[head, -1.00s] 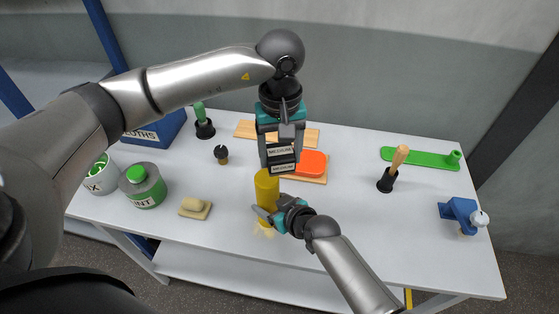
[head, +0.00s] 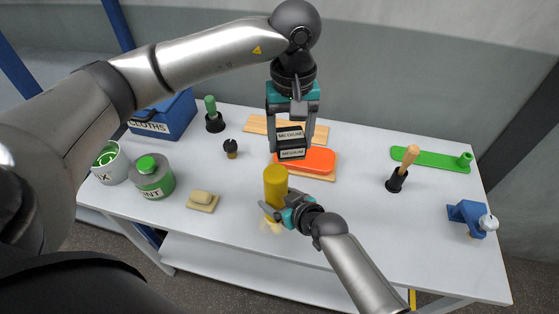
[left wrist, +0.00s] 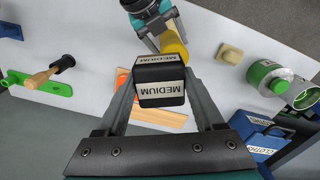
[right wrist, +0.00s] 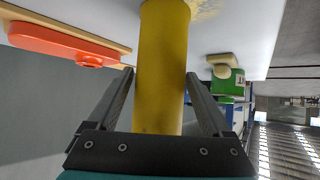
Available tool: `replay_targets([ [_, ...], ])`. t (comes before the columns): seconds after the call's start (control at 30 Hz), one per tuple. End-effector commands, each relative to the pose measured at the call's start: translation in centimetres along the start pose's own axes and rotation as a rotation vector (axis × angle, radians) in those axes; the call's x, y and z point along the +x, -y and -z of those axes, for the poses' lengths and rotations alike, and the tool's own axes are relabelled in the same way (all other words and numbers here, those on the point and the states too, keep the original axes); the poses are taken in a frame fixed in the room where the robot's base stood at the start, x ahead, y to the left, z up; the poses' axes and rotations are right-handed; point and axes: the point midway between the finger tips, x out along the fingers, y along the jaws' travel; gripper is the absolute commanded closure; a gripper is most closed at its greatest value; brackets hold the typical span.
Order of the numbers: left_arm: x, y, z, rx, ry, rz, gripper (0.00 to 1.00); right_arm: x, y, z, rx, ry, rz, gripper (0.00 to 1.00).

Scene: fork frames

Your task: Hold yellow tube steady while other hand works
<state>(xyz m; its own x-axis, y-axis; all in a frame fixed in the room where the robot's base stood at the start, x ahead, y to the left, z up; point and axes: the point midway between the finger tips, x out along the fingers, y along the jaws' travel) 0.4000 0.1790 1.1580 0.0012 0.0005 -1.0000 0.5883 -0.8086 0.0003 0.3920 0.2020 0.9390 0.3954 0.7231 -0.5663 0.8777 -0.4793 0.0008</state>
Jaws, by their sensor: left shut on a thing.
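The yellow tube (head: 275,185) stands upright near the front middle of the white table. My right gripper (head: 277,211) is around its lower part; in the right wrist view a finger lies on each side of the yellow tube (right wrist: 162,70), apparently shut on it. My left gripper (head: 291,146) is shut on a black block (head: 291,153) labelled MEDIUM, held above and a little behind the tube's top with a gap between. In the left wrist view the black block (left wrist: 160,85) sits between the fingers. The tube's foot is partly hidden by the right gripper.
An orange piece (head: 308,160) on a wooden board lies behind the tube. A soap-like block (head: 203,200), a paint tin (head: 152,178) and a blue cloths box (head: 170,115) are at left. A wooden-handled tool (head: 402,170) and blue clamp (head: 468,215) are at right.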

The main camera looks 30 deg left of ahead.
Motion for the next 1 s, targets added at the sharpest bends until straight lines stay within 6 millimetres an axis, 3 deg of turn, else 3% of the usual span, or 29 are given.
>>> replay_targets([
  [0.13, 0.0, 0.0, 0.0, 0.000, 0.000, 0.000, 1.00, 0.0, 0.0, 0.0, 0.000, -0.001, 0.000, 0.00],
  [0.53, 0.0, 0.0, 0.0, 0.000, 0.000, 0.000, 1.00, -0.5, 0.0, 0.1, 0.000, -0.003, 0.001, 0.00],
  [1.0, 0.0, 0.0, 0.0, 0.000, 0.000, 0.000, 1.00, -5.0, 0.0, 0.0, 0.000, -0.002, -0.001, 0.00],
])
